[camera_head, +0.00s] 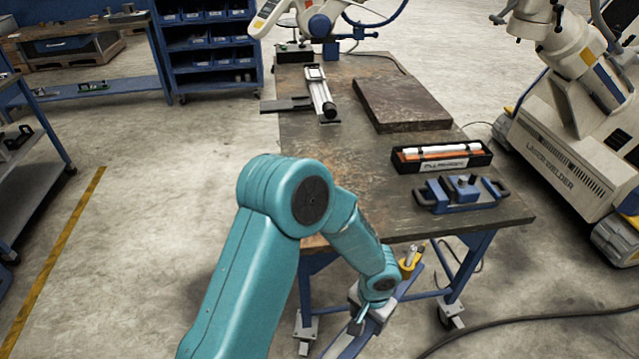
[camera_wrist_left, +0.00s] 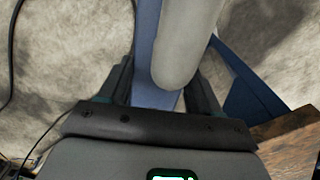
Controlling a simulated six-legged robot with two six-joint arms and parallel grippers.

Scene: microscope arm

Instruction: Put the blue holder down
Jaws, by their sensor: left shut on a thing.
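My left gripper (camera_head: 366,314) is low in front of the table's near edge, below the tabletop. It is shut on a long blue bar-like piece, which I take to be the blue holder (camera_head: 347,343). In the left wrist view the blue piece (camera_wrist_left: 151,95) runs between the two fingers (camera_wrist_left: 163,90), with a rounded grey cylinder (camera_wrist_left: 182,45) in front of it. A small yellow part (camera_head: 411,262) shows by the bar's far end; whether it is attached is unclear. My right gripper is not in view.
The worktable (camera_head: 335,205) has bare room at its near left. On it are a blue two-handled fixture (camera_head: 462,194), a black tray with light and orange rods (camera_head: 441,155), a dark slab (camera_head: 400,103) and a slide rail (camera_head: 319,95). A laser welder (camera_head: 570,150) stands right.

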